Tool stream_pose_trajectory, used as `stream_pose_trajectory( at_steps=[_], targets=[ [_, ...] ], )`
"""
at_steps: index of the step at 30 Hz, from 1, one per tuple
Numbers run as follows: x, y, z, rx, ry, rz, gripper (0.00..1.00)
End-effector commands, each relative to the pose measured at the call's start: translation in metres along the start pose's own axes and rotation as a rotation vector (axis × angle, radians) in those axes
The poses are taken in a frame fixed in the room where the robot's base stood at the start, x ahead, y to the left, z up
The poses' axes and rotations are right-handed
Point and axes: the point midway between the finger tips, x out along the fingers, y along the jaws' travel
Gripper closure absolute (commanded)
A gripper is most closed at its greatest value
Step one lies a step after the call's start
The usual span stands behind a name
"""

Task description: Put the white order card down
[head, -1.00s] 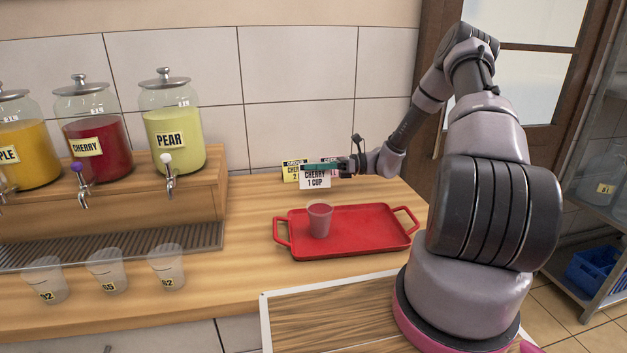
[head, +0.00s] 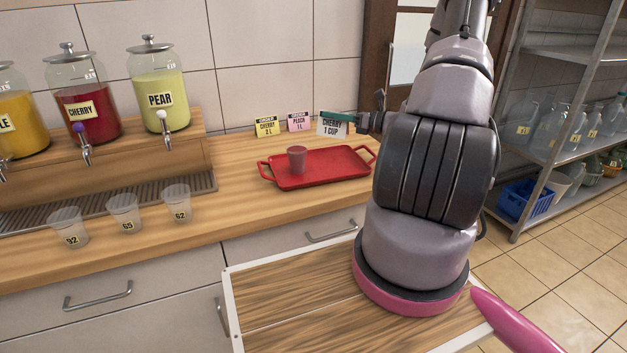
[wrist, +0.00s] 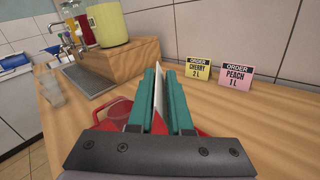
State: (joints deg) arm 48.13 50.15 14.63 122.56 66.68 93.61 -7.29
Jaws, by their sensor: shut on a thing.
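The white order card (head: 332,125) reads "CHERRY 1 CUP" and is in my gripper (head: 350,117), at the back right of the counter in the head view. In the wrist view the teal fingers of my gripper (wrist: 160,95) are shut on the card (wrist: 157,85), which shows edge-on between them. I cannot tell whether its lower edge touches the counter. A yellow order card (head: 267,126) reading "CHERRY 2 L" and a pink order card (head: 299,121) reading "PEACH 1 L" stand to its left.
Dispenser jars, including pear (head: 160,95) and cherry (head: 88,112), stand left. Several empty cups, one of them here (head: 176,203), stand before them. A metal shelf (head: 560,155) is at right.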

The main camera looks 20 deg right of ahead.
Motion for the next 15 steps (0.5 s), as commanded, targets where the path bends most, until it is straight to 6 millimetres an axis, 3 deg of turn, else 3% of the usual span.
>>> stream_pose_trajectory(
  at_steps=[4, 10, 15],
  targets=[
    [-0.011, -0.008, -0.008, -0.002, -0.007, -0.043, 1.00],
    [-0.011, -0.017, -0.043, -0.002, -0.008, -0.045, 1.00],
    [-0.011, -0.021, -0.058, -0.004, -0.007, -0.044, 1.00]
  ],
)
